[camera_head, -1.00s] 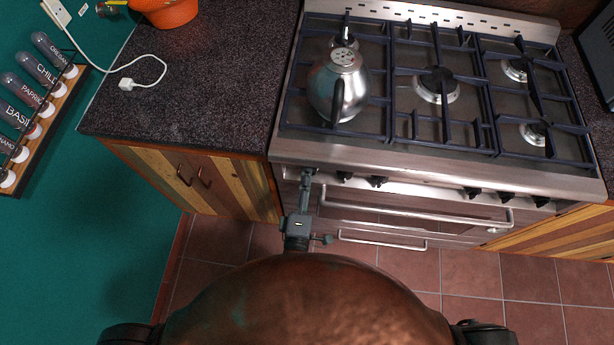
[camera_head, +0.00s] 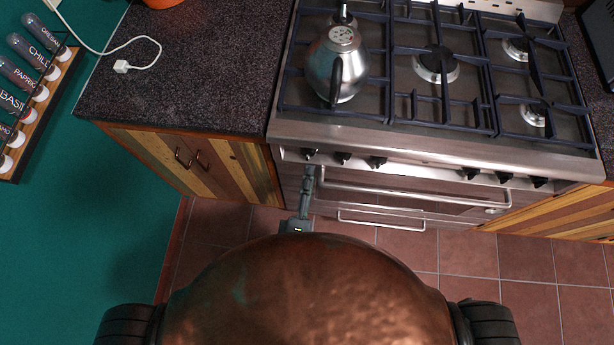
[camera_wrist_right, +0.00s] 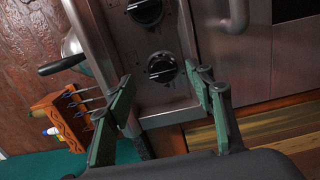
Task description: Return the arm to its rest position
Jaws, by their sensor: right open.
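My right gripper (camera_head: 308,172) shows in the head view in front of the oven, just below the left end of the stove's row of knobs. It is seen from above and looks empty. In the right wrist view its two green fingers (camera_wrist_right: 165,100) are spread apart with nothing between them, and the stove's front with black knobs lies beyond them. Most of the right arm is hidden behind my own rounded copper body. My left gripper is not in view.
The stove (camera_head: 440,130) carries a steel kettle (camera_head: 350,75) on its left burner. The oven handle (camera_head: 420,195) juts out beside the gripper. A dark counter (camera_head: 190,80) with a white cable (camera_head: 122,66) is at left. Tiled floor (camera_head: 400,250) lies open below.

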